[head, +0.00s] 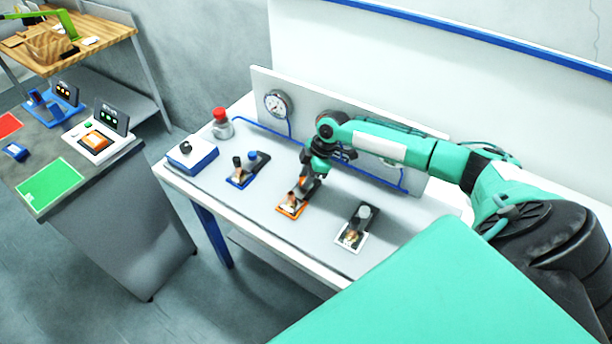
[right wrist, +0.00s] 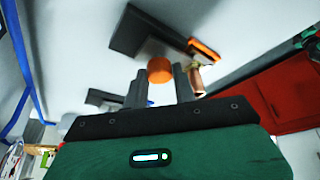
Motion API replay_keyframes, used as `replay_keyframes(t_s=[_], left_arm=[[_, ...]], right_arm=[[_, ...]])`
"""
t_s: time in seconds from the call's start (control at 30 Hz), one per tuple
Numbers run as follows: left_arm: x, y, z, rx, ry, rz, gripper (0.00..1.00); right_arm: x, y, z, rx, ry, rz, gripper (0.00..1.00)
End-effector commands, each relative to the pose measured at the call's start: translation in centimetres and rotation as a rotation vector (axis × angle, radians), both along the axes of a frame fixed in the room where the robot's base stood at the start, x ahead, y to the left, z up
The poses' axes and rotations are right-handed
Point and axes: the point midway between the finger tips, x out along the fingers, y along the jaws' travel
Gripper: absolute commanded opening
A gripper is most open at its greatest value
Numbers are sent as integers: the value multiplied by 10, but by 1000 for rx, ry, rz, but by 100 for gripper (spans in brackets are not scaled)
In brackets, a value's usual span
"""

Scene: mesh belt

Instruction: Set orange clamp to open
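The orange clamp (head: 291,209) sits on the bench, with an orange-edged base and a dark arm; part of it is hidden under my right gripper. In the right wrist view its orange knob (right wrist: 160,69) lies between the two fingertips, with no clear gap on either side. The orange edge of its base (right wrist: 204,49) and a copper-coloured part show beyond the right finger. My right gripper (head: 310,178) points down over the clamp, and its fingers (right wrist: 160,88) look closed on the knob. My left gripper is out of view.
A blue-based clamp (head: 240,179) stands to the left and a white-based clamp (head: 350,240) to the right. A blue-white box (head: 191,156), a red button (head: 220,117) and a gauge (head: 277,103) are farther left. A grey side counter (head: 150,225) stands apart at the left.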

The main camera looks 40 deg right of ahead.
Motion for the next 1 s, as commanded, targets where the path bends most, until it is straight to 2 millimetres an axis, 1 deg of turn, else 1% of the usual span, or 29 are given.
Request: replay_keyframes(t_s=[0.03,0.1,0.27,0.5,0.73,0.77,0.8,0.87,1.0], left_arm=[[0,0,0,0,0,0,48],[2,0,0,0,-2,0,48],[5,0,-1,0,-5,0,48],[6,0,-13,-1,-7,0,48],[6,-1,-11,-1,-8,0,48],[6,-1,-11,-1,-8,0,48],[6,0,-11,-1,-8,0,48],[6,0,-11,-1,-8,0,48],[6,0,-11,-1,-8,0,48]], right_arm=[[-1,0,0,1,2,1,13],[-1,0,0,1,3,1,0],[0,-1,-1,1,2,0,0],[10,-24,-1,1,0,-2,0],[11,-26,1,-1,-1,-3,0],[11,-26,1,-2,-1,-3,31],[11,-26,2,-2,-2,-2,39],[11,-26,1,-1,-1,-2,49],[10,-25,1,0,0,-1,49]])
